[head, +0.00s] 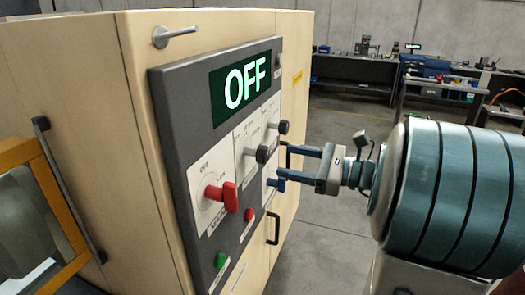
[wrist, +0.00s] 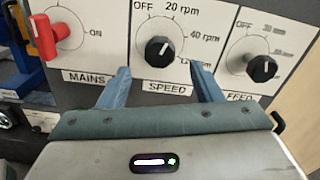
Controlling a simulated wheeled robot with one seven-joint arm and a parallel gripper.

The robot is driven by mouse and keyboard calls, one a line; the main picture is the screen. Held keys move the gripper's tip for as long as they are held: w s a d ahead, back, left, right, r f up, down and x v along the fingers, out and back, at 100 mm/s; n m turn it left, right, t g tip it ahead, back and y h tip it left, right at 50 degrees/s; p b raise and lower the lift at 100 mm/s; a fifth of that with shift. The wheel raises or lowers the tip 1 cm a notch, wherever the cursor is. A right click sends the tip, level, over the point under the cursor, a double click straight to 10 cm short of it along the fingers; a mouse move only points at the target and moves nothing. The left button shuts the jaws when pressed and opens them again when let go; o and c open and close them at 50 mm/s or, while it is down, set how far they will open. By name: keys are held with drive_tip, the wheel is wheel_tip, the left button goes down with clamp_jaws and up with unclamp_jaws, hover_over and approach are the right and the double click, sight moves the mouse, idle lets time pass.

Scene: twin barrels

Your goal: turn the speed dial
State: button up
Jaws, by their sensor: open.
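The speed dial (wrist: 160,51) is a black round knob on a white plate marked OFF, 20 rpm and 40 rpm, above a SPEED label. A small white mark on it slants up and right. In the head view the dial (head: 263,154) shows just left of my fingertips. My gripper (wrist: 160,69) is open, with one blue finger on each side below the knob and a gap to it. It also shows in the head view (head: 284,162), reaching in from the right, empty. Whether the fingertips touch the panel cannot be told. The display (head: 245,87) reads OFF.
The red mains handle (wrist: 43,37) is left of the dial, and the black feed knob (wrist: 262,68) is right of it. Green (head: 221,260) and red (head: 250,214) buttons sit lower on the panel. Cabinet handles (head: 273,228) stick out nearby. Open floor lies right of the cabinet.

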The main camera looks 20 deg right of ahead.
sight(268, 157)
drive_tip(key=p+x, duration=0.1)
drive_tip(key=x, duration=0.6)
drive_tip(key=shift+w+a, duration=0.15)
drive_tip(key=shift+a, duration=0.05)
drive_tip(key=c, duration=1)
